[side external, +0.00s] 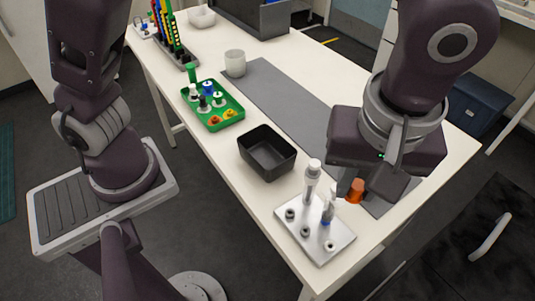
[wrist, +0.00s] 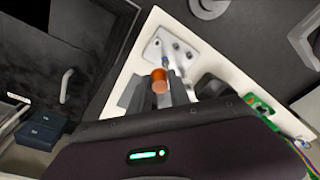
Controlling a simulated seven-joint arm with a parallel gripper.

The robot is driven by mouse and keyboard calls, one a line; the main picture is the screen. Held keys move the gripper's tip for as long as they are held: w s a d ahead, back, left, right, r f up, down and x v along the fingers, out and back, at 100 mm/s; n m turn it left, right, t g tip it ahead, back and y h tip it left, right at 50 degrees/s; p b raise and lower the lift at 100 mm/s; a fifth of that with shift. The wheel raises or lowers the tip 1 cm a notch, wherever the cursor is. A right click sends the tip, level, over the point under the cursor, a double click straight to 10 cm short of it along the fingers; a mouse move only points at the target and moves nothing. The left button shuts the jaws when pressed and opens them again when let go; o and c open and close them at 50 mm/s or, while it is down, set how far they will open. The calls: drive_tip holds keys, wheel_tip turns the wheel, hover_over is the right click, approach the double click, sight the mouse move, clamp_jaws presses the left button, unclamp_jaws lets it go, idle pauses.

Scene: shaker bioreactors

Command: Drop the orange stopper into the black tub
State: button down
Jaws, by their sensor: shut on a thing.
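The orange stopper (side external: 355,191) is in my gripper (side external: 350,187), at the right of the metal rack. In the wrist view the stopper (wrist: 159,78) sits between the two fingers of my gripper (wrist: 158,92), which are shut on it. The black tub (side external: 267,163) stands on the white table to the left of my gripper in the side view, and its visible inside looks empty. In the wrist view the tub (wrist: 211,86) is partly hidden beside the right finger.
A metal rack (side external: 318,246) with clear tubes stands in front of my gripper. A green tray (side external: 225,122) with several coloured stoppers lies beyond the tub. A white cup (side external: 235,64) and a grey mat (side external: 285,95) are farther back.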

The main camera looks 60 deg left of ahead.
drive_tip(key=shift+w+a+r, duration=0.15)
drive_tip(key=shift+a+r, duration=0.1)
drive_tip(key=shift+r, duration=0.4)
drive_tip(key=shift+w+a+r, duration=0.1)
drive_tip(key=shift+a+r, duration=0.15)
drive_tip(key=shift+r, duration=0.35)
drive_tip(key=w+a, duration=0.3)
drive_tip(key=a, duration=2)
drive_tip(key=f, duration=1.7)
drive_tip(key=shift+a+f, duration=0.1)
drive_tip(key=shift+a, duration=0.1)
drive_tip(key=c, duration=1.1)
unclamp_jaws()
drive_tip(key=shift+c, duration=0.2)
